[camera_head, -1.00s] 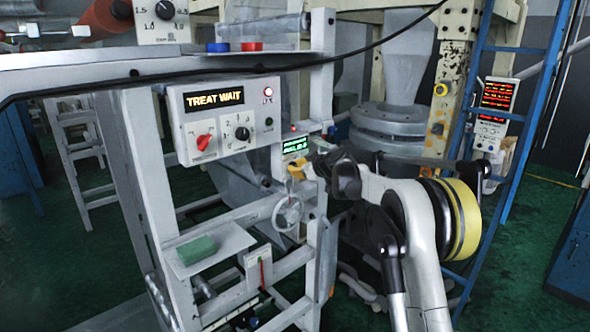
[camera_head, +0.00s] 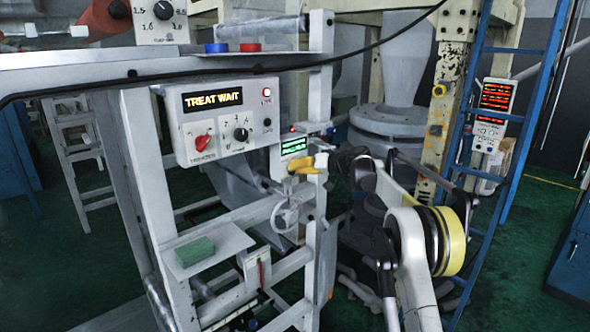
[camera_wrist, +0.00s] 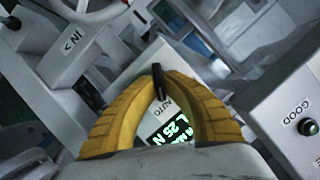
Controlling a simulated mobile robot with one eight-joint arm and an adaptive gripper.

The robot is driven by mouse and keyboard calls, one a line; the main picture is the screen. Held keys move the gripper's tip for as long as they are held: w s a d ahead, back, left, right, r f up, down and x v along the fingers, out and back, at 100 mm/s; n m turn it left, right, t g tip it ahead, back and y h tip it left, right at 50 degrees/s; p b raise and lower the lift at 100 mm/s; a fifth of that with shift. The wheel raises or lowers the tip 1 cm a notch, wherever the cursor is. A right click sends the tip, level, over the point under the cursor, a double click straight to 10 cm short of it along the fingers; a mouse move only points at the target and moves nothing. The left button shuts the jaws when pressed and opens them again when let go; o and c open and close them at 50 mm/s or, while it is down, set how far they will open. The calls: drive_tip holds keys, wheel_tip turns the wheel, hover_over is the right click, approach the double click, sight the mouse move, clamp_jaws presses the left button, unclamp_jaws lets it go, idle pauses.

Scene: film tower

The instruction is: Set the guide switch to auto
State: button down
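The guide switch (camera_wrist: 159,85) shows in the wrist view as a thin black lever on a grey box, with the word AUTO printed beside it. My gripper (camera_wrist: 160,74) has yellow fingers whose tips close in on the lever from both sides. The lever fills the narrow gap between the tips. A green-lit display (camera_wrist: 175,133), partly hidden by the fingers, is on the same box. In the head view my gripper (camera_head: 298,167) is just below the green display (camera_head: 294,146); the switch itself cannot be made out there.
The TREAT WAIT panel (camera_head: 222,120) with a red knob (camera_head: 203,142) and a black dial is left of the box. A handwheel (camera_head: 286,216) is below. A blue ladder (camera_head: 518,120) stands right of my arm. In the wrist view a GOOD button (camera_wrist: 307,127) is at right.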

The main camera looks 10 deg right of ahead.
drive_tip(key=shift+m+y, duration=0.5)
drive_tip(key=shift+m, duration=0.2)
drive_tip(key=c, duration=1.5)
unclamp_jaws()
drive_tip(key=shift+a+f, duration=0.1)
drive_tip(key=v, duration=1.2)
drive_tip(key=shift+w, duration=0.1)
